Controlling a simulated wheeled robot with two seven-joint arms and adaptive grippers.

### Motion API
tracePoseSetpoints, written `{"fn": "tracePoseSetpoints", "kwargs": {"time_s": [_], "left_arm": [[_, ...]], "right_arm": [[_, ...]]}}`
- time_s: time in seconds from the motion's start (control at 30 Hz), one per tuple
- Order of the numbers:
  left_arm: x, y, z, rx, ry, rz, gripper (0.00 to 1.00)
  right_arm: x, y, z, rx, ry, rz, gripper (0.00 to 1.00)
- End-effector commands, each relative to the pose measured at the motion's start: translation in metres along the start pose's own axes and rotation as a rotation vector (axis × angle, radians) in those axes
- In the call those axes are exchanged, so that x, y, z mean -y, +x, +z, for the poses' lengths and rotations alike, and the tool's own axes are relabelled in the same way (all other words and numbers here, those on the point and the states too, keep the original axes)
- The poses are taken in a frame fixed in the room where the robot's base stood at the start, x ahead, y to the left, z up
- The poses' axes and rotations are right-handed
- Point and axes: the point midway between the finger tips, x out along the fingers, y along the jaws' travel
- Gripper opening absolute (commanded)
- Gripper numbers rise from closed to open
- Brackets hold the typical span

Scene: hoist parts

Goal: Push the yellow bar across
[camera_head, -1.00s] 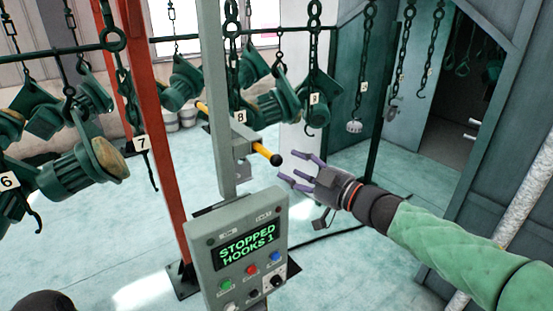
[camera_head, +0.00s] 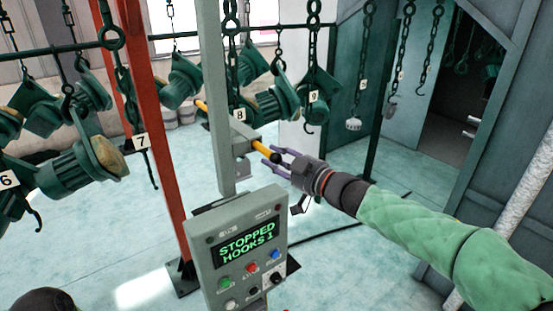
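My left gripper is not in view.
A red post (camera_head: 172,170) stands to the left. Green hoist parts (camera_head: 85,165) and chains hang behind and at the left. The floor right of the box is mostly clear.

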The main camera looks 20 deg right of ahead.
Motion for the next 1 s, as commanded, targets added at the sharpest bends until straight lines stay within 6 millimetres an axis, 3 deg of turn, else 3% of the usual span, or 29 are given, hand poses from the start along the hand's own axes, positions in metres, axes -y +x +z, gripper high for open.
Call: {"fn": "tracePoseSetpoints", "kwargs": {"time_s": [0.27,0.7,1.0], "left_arm": [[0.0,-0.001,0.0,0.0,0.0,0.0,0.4],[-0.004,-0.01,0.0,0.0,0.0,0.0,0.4],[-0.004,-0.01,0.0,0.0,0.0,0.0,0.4]], "right_arm": [[-0.001,0.001,-0.002,-0.003,-0.001,0.0,0.0],[-0.009,0.039,-0.003,-0.007,-0.002,0.0,0.0],[-0.01,0.04,-0.004,-0.01,-0.003,0.002,0.0]]}}
